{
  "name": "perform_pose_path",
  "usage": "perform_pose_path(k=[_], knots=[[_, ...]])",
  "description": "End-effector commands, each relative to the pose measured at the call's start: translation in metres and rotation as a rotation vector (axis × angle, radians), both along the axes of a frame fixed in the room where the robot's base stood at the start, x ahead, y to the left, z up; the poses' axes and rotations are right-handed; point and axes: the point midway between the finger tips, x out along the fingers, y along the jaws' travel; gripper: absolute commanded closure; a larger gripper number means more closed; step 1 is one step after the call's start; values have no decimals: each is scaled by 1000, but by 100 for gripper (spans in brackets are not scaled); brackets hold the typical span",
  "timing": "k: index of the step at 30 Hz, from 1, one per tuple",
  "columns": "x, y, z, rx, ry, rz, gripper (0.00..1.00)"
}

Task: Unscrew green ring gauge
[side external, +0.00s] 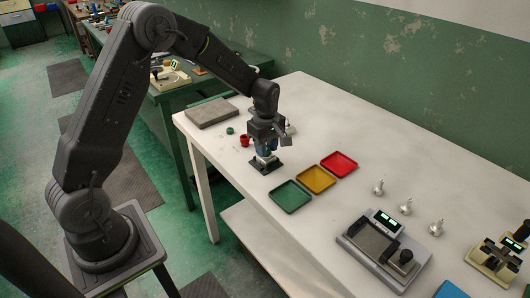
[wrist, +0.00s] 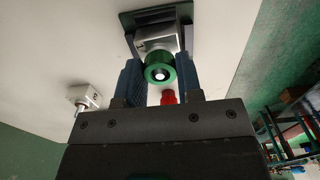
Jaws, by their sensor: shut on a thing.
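The green ring gauge (wrist: 158,74) sits on the front of a grey metal block in the wrist view, with a bright stud end in its centre. The block is part of a fixture (wrist: 158,41) on a dark base plate; this base also shows in the side view (side external: 266,168). My gripper (wrist: 160,77) has its two blue fingers on either side of the ring and is shut on it. In the side view my gripper (side external: 266,150) points down over the fixture and hides most of the ring.
A red part (side external: 245,141), a small loose green ring (side external: 230,131) and a grey slab (side external: 211,113) lie beside the fixture. Green (side external: 291,196), yellow (side external: 316,179) and red (side external: 339,164) trays stand to its right. Several silver parts and a measuring device (side external: 383,245) stand farther right.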

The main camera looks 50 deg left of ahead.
Motion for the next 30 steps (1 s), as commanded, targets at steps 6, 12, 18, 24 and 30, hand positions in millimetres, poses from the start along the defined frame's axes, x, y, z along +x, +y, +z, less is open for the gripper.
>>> perform_pose_path(k=[6,12,18,24,30], knots=[[1,0,1,0,-4,263,91],[1,0,1,0,-4,327,91],[1,0,1,0,-3,324,60],[0,0,1,0,-2,323,58],[1,0,5,0,-3,322,58]])
